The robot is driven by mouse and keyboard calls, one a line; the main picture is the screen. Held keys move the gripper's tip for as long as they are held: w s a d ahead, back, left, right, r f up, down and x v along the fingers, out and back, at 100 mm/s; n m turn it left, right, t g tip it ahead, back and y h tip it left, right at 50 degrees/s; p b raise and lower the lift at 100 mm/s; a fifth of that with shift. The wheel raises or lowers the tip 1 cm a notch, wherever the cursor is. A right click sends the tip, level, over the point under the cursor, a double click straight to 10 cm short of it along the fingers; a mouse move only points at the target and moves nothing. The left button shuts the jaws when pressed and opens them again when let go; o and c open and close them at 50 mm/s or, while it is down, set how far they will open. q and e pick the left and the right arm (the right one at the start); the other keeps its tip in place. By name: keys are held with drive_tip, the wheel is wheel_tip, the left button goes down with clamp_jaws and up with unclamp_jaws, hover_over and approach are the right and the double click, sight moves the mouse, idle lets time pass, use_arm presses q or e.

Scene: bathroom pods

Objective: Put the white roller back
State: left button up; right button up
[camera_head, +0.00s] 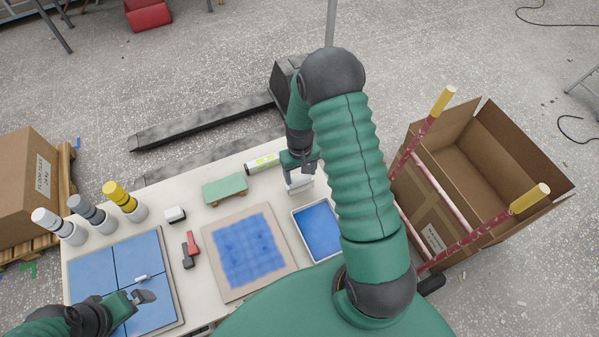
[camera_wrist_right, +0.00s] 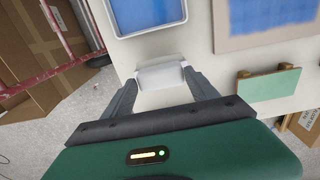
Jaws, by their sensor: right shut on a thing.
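The white roller (camera_head: 299,183) is at the table's far edge, just beyond the white-rimmed tray with blue paint (camera_head: 319,229). My right gripper (camera_head: 301,167) is shut on it. In the right wrist view the white roller (camera_wrist_right: 161,73) lies between the fingertips of my right gripper (camera_wrist_right: 160,88), with the tray (camera_wrist_right: 145,32) just beyond it. Whether the roller touches the table is unclear. My left gripper (camera_head: 145,297) is over the blue tiled panel (camera_head: 170,318) at lower left, near a small white cylinder (camera_head: 143,278). Its finger gap is unclear.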

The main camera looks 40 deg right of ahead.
drive_tip(key=shift+s+d+f, duration=0.2)
drive_tip(key=shift+f, duration=0.6)
drive_tip(key=o, duration=1.8)
drive_tip(key=shift+w+a, duration=0.15)
drive_tip(key=shift+c, duration=0.2)
drive_tip(key=shift+a+r, duration=0.1)
